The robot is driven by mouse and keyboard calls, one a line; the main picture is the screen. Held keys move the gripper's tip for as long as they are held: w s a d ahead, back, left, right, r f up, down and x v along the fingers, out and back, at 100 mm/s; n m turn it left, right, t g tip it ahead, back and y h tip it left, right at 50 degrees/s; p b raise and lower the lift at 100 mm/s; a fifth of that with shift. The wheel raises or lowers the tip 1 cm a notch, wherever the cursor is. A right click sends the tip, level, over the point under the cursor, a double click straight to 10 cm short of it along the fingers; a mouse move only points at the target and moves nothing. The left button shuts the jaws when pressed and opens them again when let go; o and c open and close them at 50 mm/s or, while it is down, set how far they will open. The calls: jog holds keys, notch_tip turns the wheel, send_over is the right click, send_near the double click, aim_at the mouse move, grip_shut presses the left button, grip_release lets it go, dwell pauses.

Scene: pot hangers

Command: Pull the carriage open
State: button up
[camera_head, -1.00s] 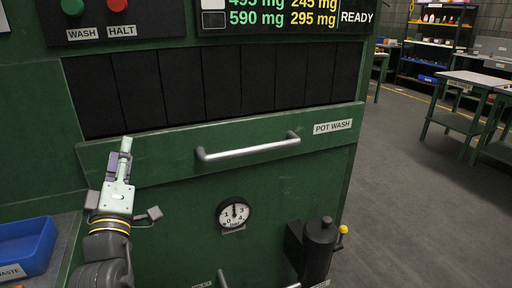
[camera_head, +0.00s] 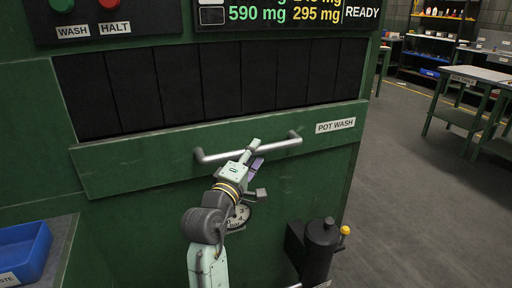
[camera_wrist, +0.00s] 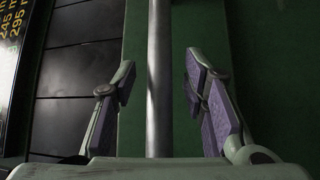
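The carriage front is a green panel (camera_head: 130,168) labelled POT WASH, below a row of black strips. A horizontal metal bar handle (camera_head: 284,145) is mounted on it. My gripper (camera_head: 255,150) is at the middle of the handle in the head view. In the wrist view the handle (camera_wrist: 159,70) runs between the two purple-padded fingers of my gripper (camera_wrist: 156,85), with a gap on each side. The fingers are open and do not touch the bar. The gauge below is partly hidden by my arm.
A black cylinder with a yellow knob (camera_head: 322,245) stands out at the lower right of the machine. A blue bin (camera_head: 25,250) sits at the lower left. A table (camera_head: 480,80) stands at the right; the floor (camera_head: 410,190) between is clear.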

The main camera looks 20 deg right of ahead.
jog(key=shift+x, duration=1.05)
grip_shut()
